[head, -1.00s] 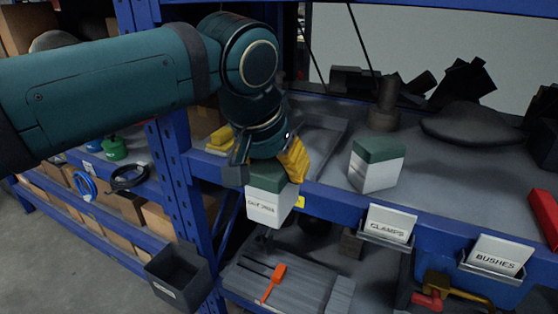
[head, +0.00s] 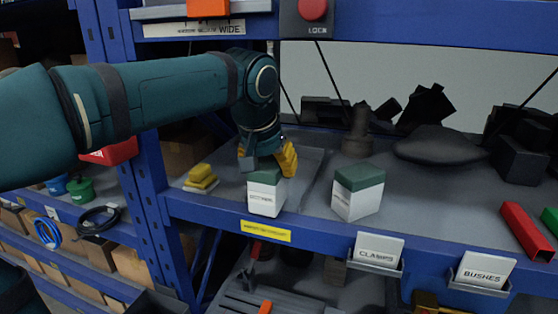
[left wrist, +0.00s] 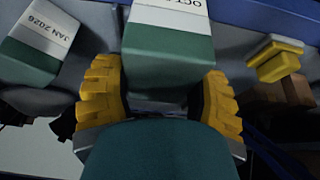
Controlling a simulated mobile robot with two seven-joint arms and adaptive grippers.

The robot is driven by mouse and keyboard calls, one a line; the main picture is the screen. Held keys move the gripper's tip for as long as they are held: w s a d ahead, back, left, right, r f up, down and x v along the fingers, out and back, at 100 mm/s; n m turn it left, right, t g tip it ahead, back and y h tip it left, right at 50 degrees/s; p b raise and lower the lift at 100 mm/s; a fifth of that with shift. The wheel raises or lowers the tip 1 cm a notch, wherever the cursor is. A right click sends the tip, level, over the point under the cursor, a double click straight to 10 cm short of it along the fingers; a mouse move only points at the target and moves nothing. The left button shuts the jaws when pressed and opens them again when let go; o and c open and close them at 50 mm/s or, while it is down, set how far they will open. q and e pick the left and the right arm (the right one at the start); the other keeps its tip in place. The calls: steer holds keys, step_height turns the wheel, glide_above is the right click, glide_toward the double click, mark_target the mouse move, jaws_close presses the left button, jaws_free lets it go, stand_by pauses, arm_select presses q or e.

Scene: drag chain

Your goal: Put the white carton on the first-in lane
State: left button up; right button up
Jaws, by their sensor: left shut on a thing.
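My left gripper (head: 268,162) is shut on a white carton with a green top (head: 265,197). It holds the carton upright over the front of the shelf, at a grey lane (head: 308,178); I cannot tell whether the carton's base touches. In the left wrist view the held carton (left wrist: 170,45) sits between the yellow fingers (left wrist: 160,103), its label partly cut off at "OCT". A second white carton with a green top (head: 358,193) stands on the shelf to the right. In the left wrist view this second carton (left wrist: 42,42) reads "JAN 2026". My right gripper is not in view.
Yellow blocks (head: 201,178) lie left of the held carton, near the blue upright (head: 157,190). A yellow label (head: 265,231) is on the blue front edge. CLAMPS (head: 378,250) and BUSHES (head: 485,269) signs stand along that edge. Dark parts (head: 440,145) lie behind; a red bar (head: 525,230) lies right.

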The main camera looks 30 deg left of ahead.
arm_select(q)
steer(key=w, duration=0.3)
steer(key=shift+w+a, duration=0.1)
steer(key=shift+a, duration=0.3)
steer(key=w, duration=0.1)
steer(key=w+f, duration=0.1)
steer(key=w, duration=0.1)
steer(key=shift+a+f+b, duration=0.3)
steer(key=shift+a+b, duration=0.05)
steer(key=shift+s+r, duration=0.1)
steer(key=o, duration=1.3)
steer(key=shift+f, duration=0.2)
